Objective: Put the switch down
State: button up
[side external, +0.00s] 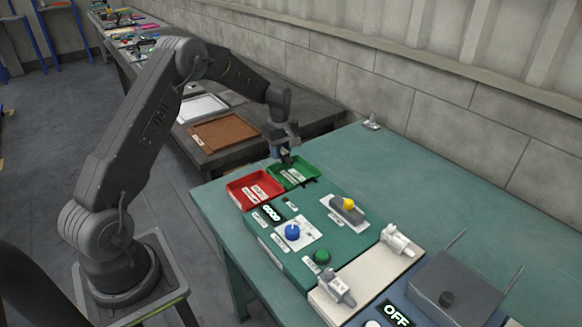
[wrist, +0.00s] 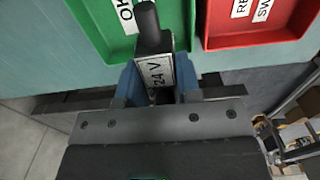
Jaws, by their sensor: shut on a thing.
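My gripper (side external: 283,151) is shut on the switch, just behind the green tray (side external: 305,180) in the side view. In the wrist view, the switch (wrist: 155,70) sits between the blue fingers of my gripper (wrist: 160,88); it has a grey body with a "24 V" label and a dark round stem. The stem overlaps the edge of the green tray (wrist: 120,48) in that view. The red tray (side external: 240,200) is beside the green one; in the wrist view the red tray (wrist: 262,42) is on the right. The gap between switch and table cannot be judged.
A green panel with a blue knob (side external: 292,232), a display and a yellow-topped grey part (side external: 348,205) lies in front of the trays. White connectors and a grey box (side external: 460,290) stand further right. The green table (side external: 400,160) is clear behind the panel.

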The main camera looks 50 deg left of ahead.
aim_at(291, 175)
jog(key=shift+w+d+f, duration=0.9)
jog(key=shift+w+d, duration=0.1)
jog(key=shift+w, duration=0.15)
jog(key=shift+f, duration=2)
jog(key=shift+f, duration=0.2)
jog(key=o, duration=1)
